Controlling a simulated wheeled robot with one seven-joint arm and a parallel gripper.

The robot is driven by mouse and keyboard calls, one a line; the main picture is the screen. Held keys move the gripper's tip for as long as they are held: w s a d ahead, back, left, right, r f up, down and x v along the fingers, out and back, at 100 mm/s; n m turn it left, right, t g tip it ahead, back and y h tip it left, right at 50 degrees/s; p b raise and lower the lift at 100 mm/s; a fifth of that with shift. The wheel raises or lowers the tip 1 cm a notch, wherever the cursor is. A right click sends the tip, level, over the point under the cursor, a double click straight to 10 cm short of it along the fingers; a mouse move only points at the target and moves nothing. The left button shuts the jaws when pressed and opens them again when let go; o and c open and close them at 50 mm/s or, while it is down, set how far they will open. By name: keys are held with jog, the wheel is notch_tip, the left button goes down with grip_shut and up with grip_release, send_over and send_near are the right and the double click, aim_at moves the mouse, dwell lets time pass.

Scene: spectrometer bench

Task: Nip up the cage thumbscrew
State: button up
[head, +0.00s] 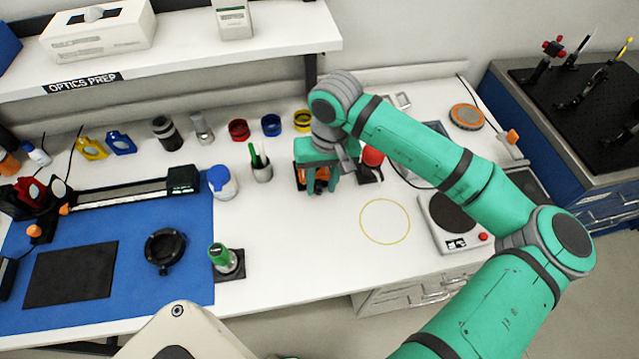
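My gripper (318,187) is over the back middle of the white bench, pointing down. Its two green fingers stand apart, one on each side of an orange and black object (320,175). The palm and fingers hide most of that object, so I cannot tell whether it is the cage thumbscrew or whether the fingers touch it. No thumbscrew is clearly recognisable elsewhere at this size.
A yellow ring (385,221) marks clear bench in front. A scale (453,222) sits right. The shelf (200,52) overhangs the back.

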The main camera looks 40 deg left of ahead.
jog(key=shift+s+a+f, duration=0.1)
jog(key=shift+a+f, duration=0.05)
jog(key=shift+f, duration=0.45)
grip_shut()
jog(key=shift+w+d+f+g+y, duration=0.1)
jog(key=shift+w+d+g+y, duration=0.25)
jog(key=shift+g+y, duration=0.4)
jog(key=shift+w+d+f+g+y, duration=0.1)
jog(key=shift+g+y, duration=0.65)
jog(key=shift+g, duration=0.2)
grip_release()
